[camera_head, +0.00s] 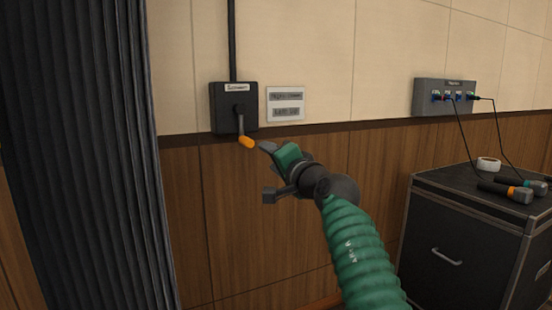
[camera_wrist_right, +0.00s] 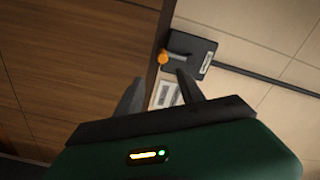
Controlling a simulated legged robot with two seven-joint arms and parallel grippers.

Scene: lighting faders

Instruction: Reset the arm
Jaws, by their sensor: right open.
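My right gripper (camera_head: 267,171) is open and empty in front of the wood-panelled wall. Its upper finger is just right of and slightly below the orange end of a crank lever (camera_head: 246,142) in the head view, with no clear contact. The lever hangs down from a black wall box (camera_head: 221,97). In the right wrist view, the two fingers (camera_wrist_right: 158,93) are apart, and the orange lever end (camera_wrist_right: 163,57) shows beyond them near the black box (camera_wrist_right: 204,52). My left gripper is out of view.
A dark curtain (camera_head: 75,150) fills the left. A black cabinet (camera_head: 450,235) at right holds microphones (camera_head: 505,191) and a tape roll (camera_head: 488,164). A grey socket panel (camera_head: 427,97) with cables is above it.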

